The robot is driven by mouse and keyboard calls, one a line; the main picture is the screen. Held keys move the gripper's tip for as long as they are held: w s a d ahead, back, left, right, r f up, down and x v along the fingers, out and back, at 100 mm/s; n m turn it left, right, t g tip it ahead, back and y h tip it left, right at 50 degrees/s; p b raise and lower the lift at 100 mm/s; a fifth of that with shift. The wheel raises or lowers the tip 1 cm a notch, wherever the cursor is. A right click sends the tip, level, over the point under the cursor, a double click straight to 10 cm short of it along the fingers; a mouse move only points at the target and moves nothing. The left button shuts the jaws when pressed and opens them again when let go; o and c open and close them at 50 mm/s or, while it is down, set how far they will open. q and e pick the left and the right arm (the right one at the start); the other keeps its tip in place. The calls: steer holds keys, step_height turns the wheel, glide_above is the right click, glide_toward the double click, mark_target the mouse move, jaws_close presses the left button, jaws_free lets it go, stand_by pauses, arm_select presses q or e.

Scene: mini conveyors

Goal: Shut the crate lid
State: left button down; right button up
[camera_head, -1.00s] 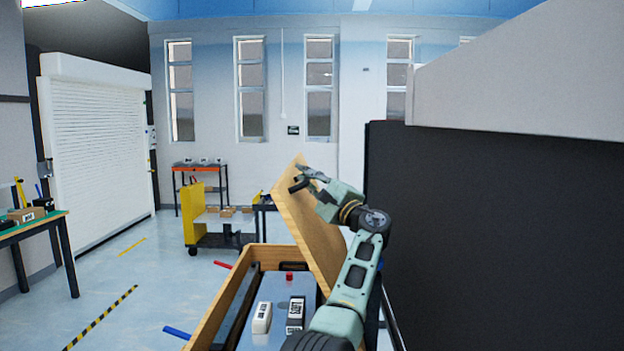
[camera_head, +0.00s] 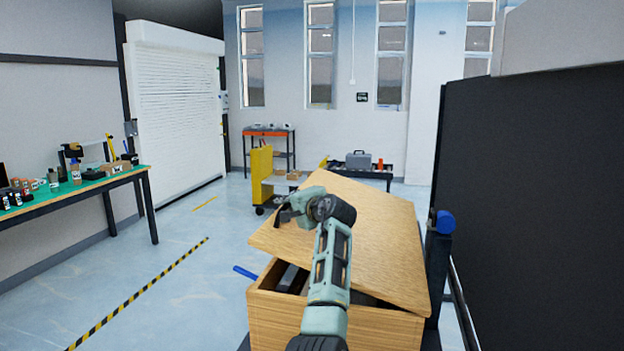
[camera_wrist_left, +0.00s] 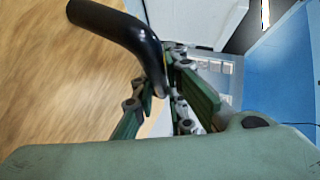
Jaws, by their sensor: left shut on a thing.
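The wooden crate (camera_head: 330,331) stands in front of me in the head view. Its wooden lid (camera_head: 375,235) slants over the top, with its left side raised and a gap showing between lid and crate. Dark items inside show through the gap, and most of the interior is hidden. My left gripper (camera_head: 284,212) is at the raised left edge of the lid. In the left wrist view the gripper (camera_wrist_left: 165,95) is shut on the lid's black bent handle (camera_wrist_left: 120,30), with the lid's wood (camera_wrist_left: 50,90) beside it. My right gripper is in neither view.
A dark partition (camera_head: 530,220) stands close on the right. A blue-ended dark post (camera_head: 445,222) is next to the crate. A green-topped workbench (camera_head: 90,188) stands at the left, and a yellow cart (camera_head: 261,175) behind the crate. The floor at left is clear.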

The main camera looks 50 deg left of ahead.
mark_target(293, 244)
arm_select(q)
step_height(293, 244, down, 13)
steer(key=s+a+n+h+b, duration=0.1)
steer(key=s+a+h, duration=0.1)
steer(key=shift+s+a+f+n+t+h, duration=0.2)
steer(key=shift+n+t+h, duration=0.1)
steer(key=shift+n, duration=0.1)
steer(key=c, duration=1.8)
jaws_free()
steer(key=shift+o, duration=0.2)
steer(key=shift+a, duration=0.1)
steer(key=shift+r, duration=0.15)
steer(key=v, duration=1.2)
steer(key=shift+s, duration=0.1)
